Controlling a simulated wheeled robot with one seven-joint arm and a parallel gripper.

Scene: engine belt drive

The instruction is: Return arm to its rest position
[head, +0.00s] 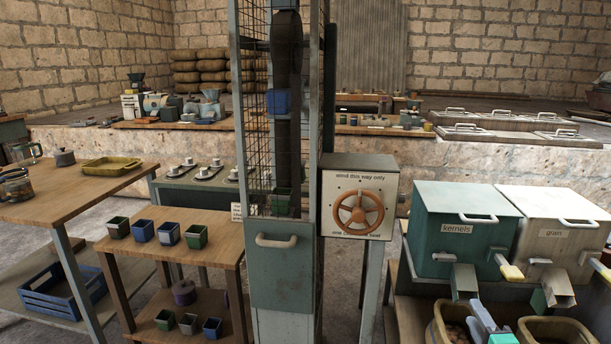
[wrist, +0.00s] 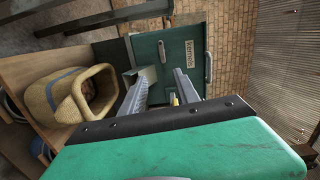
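My gripper (wrist: 161,84) shows in the wrist view with its two grey fingers apart and nothing between them. Its green body fills the bottom of that view. In the head view, part of my gripper (head: 490,322) shows at the bottom right edge, in front of the green kernels bin (head: 458,230) and between two woven baskets. The kernels bin also shows beyond the fingers in the wrist view (wrist: 172,48), turned sideways. A woven basket (wrist: 62,100) lies to the left of the fingers there, apart from them. Most of my arm is hidden from the head view.
The grain bin (head: 555,215) stands right of the kernels bin. Baskets (head: 565,330) stand below the spouts. A caged belt column (head: 284,270) with a handwheel (head: 358,212) stands mid-view. A wooden table (head: 75,190) and a small stand with cups (head: 170,243) are left.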

